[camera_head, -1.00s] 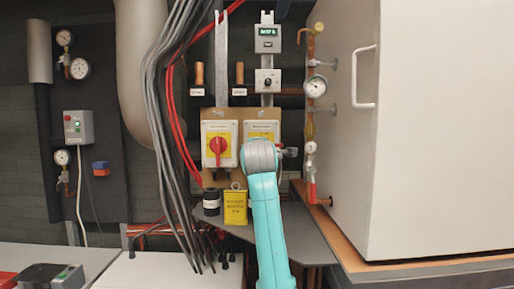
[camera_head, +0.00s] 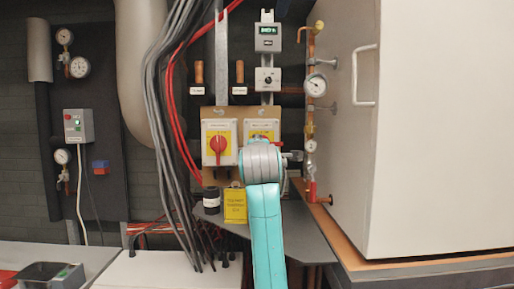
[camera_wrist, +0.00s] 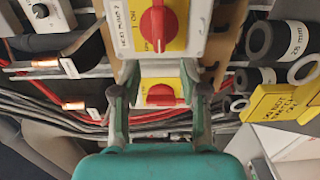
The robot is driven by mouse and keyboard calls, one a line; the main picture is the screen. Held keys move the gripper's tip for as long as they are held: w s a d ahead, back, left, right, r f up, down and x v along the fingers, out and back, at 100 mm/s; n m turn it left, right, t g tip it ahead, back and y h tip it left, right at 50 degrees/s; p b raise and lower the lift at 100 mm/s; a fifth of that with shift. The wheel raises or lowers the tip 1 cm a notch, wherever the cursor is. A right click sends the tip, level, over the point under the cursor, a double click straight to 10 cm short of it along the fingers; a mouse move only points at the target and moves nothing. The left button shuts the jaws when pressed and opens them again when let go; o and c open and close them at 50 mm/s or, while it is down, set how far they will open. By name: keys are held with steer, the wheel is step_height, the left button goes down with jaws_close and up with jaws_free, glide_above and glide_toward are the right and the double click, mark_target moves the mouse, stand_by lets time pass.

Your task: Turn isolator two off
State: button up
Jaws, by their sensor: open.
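Two isolators with red handles on yellow plates are mounted side by side. The left isolator (camera_head: 219,143) shows clearly in the head view, its handle upright. The right isolator (camera_head: 262,127) is mostly hidden behind my arm's end. In the wrist view, which is turned sideways, the isolator at the top (camera_wrist: 185,33) has a label that seems to end in 2; its red handle runs up and down the picture. The other isolator (camera_wrist: 146,73) shows below it, its handle lying across the picture. My gripper (camera_wrist: 158,93) is open, its fingers apart with nothing visibly held between them.
A black roll (camera_head: 211,201) and a yellow tag (camera_head: 235,206) are below the isolators. Grey cables (camera_head: 167,110) hang to the left. A gauge (camera_head: 316,85) on copper piping and a large white cabinet (camera_head: 430,130) stand close on the right.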

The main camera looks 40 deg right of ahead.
steer(key=shift+v, duration=2.25)
